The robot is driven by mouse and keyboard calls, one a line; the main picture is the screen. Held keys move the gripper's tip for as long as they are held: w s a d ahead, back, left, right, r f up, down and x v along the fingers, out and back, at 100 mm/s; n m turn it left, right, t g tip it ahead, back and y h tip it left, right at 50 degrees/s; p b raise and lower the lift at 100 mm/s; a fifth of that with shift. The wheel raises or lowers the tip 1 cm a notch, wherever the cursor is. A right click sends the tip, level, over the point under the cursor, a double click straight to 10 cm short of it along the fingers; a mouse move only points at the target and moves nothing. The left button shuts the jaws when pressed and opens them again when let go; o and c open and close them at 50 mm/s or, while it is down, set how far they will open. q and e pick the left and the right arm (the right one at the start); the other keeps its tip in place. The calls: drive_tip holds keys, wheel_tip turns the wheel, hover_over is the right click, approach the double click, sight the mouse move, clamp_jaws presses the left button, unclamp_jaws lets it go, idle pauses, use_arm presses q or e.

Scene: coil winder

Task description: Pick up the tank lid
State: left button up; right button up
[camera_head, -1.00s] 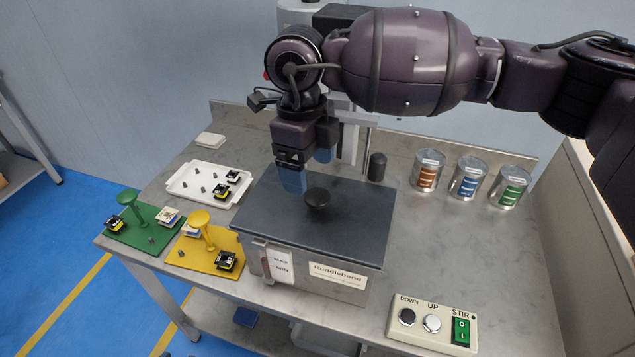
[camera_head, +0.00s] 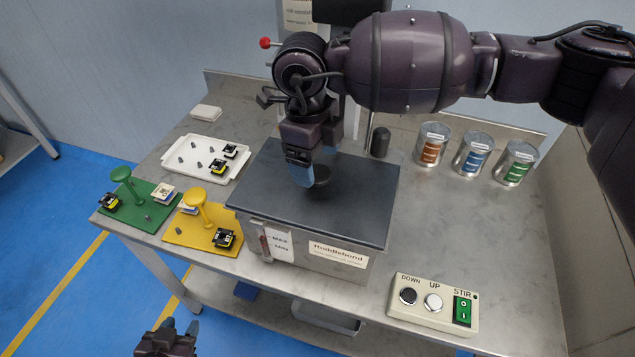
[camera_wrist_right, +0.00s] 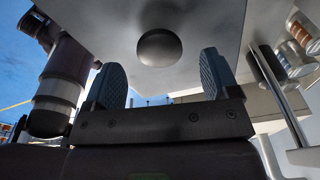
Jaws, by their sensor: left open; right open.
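The tank lid (camera_head: 275,208) is a dark grey flat plate with a round black knob (camera_head: 322,175), lying on the metal tank (camera_head: 340,265). My right gripper (camera_head: 306,178) is open, its blue fingers low over the lid at the knob and partly overlapping it in the head view. In the right wrist view the knob (camera_wrist_right: 159,48) shows between and just beyond the open fingers (camera_wrist_right: 161,62); whether they touch it I cannot tell. My left gripper (camera_head: 180,326) is open and empty at the bottom edge of the head view, in front of the table.
Green (camera_head: 140,215) and yellow (camera_head: 200,235) stands and a white tray (camera_head: 195,155) of small parts are left of the tank. Three cans (camera_head: 473,155) stand at back right. A button box (camera_head: 433,308) sits at front right. A black cylinder (camera_head: 380,142) is behind the lid.

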sight(317, 173)
drive_tip(key=f, duration=0.4)
drive_tip(key=shift+s+d, duration=0.1)
drive_tip(key=shift+d, duration=0.1)
drive_tip(key=shift+r, duration=0.1)
